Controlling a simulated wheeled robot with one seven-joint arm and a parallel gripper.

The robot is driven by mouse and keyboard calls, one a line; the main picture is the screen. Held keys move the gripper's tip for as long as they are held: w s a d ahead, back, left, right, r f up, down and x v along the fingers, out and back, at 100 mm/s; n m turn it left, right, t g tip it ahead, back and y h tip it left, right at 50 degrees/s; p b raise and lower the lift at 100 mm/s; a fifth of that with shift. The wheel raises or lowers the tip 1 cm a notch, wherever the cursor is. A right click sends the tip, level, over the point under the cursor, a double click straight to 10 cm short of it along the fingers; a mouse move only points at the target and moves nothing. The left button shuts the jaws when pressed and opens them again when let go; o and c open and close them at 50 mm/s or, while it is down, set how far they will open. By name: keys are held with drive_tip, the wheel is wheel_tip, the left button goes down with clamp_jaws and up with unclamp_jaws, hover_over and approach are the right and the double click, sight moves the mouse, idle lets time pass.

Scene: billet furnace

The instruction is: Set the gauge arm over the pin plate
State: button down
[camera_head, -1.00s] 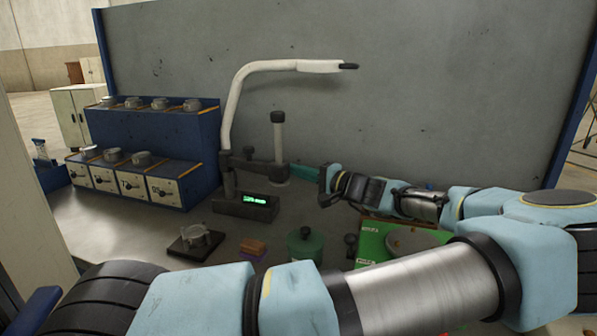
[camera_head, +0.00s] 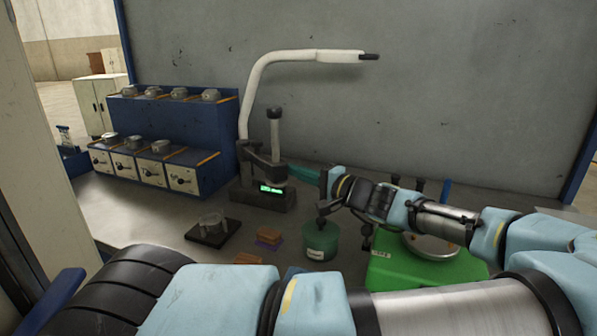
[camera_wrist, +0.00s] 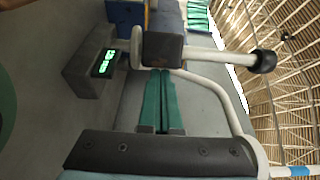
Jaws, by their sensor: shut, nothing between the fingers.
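The gauge is a dark base with a lit green display (camera_head: 271,188). From its column the dark gauge arm (camera_head: 258,160) reaches out and carries an upright grey post with a black knob (camera_head: 274,113). In the wrist view the arm's dark end block (camera_wrist: 163,48) lies just past my fingertips. My gripper (camera_head: 293,170) is shut and empty, its teal fingers pointing left at that block; I cannot tell if they touch. They also show in the wrist view (camera_wrist: 161,72). A dark plate (camera_head: 213,236) with a clear round piece, perhaps the pin plate, lies on the bench in front of the gauge.
A white curved lamp arm (camera_head: 300,57) rises behind the gauge. A blue rack (camera_head: 225,125) with dial boxes stands left. Bare bench lies between the rack and the dark plate.

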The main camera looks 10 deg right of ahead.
drive_tip(key=b+v, duration=0.3)
drive_tip(key=v, duration=0.7)
drive_tip(key=shift+s+d, duration=0.3)
drive_tip(key=shift+b, duration=0.4)
drive_tip(key=d+b, duration=0.1)
drive_tip(key=w+d+r+b, duration=0.1)
drive_tip(key=b, duration=0.1)
drive_tip(key=w+d+r+b, duration=0.1)
drive_tip(key=b, duration=0.1)
drive_tip(key=shift+w+d, duration=0.15)
drive_tip(key=shift+d, duration=0.2)
